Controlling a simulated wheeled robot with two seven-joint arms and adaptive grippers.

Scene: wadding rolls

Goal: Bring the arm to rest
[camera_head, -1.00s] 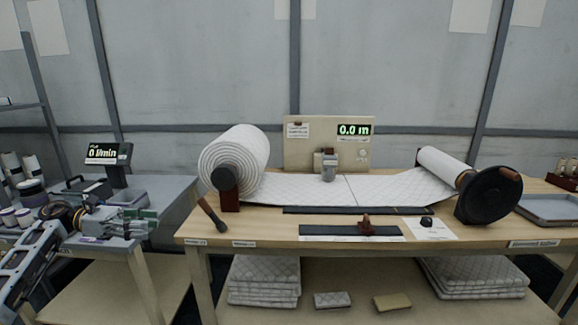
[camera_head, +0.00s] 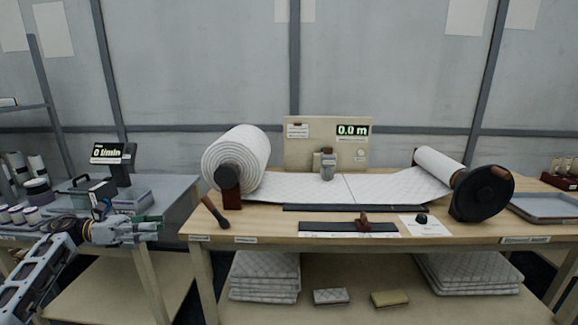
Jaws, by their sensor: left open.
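My left gripper (camera_head: 150,229) comes in from the left, low in front of the grey side table (camera_head: 170,192). Its fingers are open and appear empty, apart from the wooden bench (camera_head: 270,228). My right gripper is not in view. On the bench, a large white wadding roll (camera_head: 232,160) sits on a dark holder at the left. A quilted white sheet (camera_head: 320,187) runs from it, under a small grey counter unit (camera_head: 328,163), to a smaller roll (camera_head: 440,165) with a black crank wheel (camera_head: 483,193) at the right. The display panel (camera_head: 352,131) reads 0.0 m.
A dark-handled tool (camera_head: 215,212) lies at the bench's left front. A black strip (camera_head: 335,226) with a brown slider lies near the front edge. A small display (camera_head: 107,153) stands on the side table. Folded wadding stacks (camera_head: 265,277) lie on the lower shelf. A grey tray (camera_head: 548,207) is at right.

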